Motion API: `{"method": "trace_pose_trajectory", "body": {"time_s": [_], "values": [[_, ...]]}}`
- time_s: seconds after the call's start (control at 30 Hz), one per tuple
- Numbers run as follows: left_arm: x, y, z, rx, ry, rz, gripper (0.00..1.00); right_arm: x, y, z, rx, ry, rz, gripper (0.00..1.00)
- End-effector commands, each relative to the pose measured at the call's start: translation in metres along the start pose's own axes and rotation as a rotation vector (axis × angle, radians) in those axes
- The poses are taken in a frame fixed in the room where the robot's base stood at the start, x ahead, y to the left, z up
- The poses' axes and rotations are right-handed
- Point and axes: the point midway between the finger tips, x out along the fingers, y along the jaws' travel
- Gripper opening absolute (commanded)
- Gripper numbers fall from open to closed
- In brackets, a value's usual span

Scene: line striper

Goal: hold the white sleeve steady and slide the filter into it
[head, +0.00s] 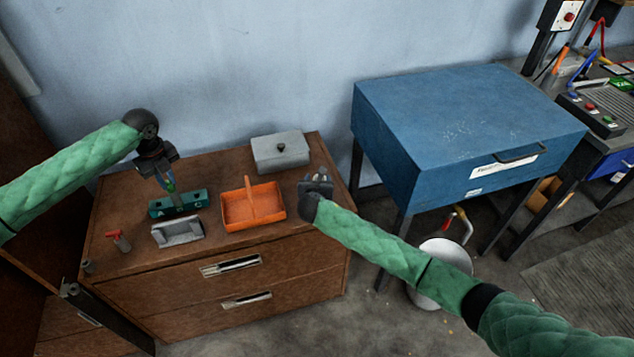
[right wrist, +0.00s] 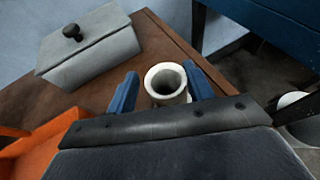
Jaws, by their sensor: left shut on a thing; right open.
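The white sleeve (right wrist: 166,98) is a short round tube with an open top, seen in the right wrist view on the wooden cabinet top. It is between the two blue fingers of my right gripper (head: 318,179), which is open around it. In the head view my right gripper hides most or all of the sleeve. My left gripper (head: 167,179) is shut on a small slim thing with a green part, seemingly the filter, at the teal block marked A and C (head: 165,209). Its lower end is too small to tell whether it is clear of the block.
On the cabinet top (head: 130,257) are an orange divided tray (head: 237,214), a grey lidded box (head: 266,158), a grey open holder (head: 165,234) and a red-topped item (head: 116,238). A blue cabinet (head: 450,130) stands to the right.

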Motion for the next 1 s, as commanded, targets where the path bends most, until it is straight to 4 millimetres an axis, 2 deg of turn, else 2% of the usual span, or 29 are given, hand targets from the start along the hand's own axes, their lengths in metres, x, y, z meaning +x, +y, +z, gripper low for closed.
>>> {"method": "trace_pose_trajectory", "body": {"time_s": [0.33,0.37,0.53,0.87,1.0], "values": [[-0.001,0.0,0.0,0.0,0.0,0.0,0.0,0.004,0.0,-0.001,0.0,0.001,-0.001,0.52],[-0.001,0.0,0.0,0.0,0.0,0.0,0.0,0.004,0.0,-0.001,0.0,0.001,-0.001,0.48],[-0.001,0.0,0.0,0.0,0.0,0.0,0.0,0.004,0.0,-0.001,0.0,0.001,0.0,0.15],[-0.002,-0.001,0.0,0.0,0.0,0.0,0.0,0.003,0.0,-0.001,0.0,0.001,0.0,0.14],[-0.013,-0.007,0.004,0.001,-0.002,-0.002,0.0,0.003,0.0,-0.001,0.0,0.001,0.0,0.14]]}}
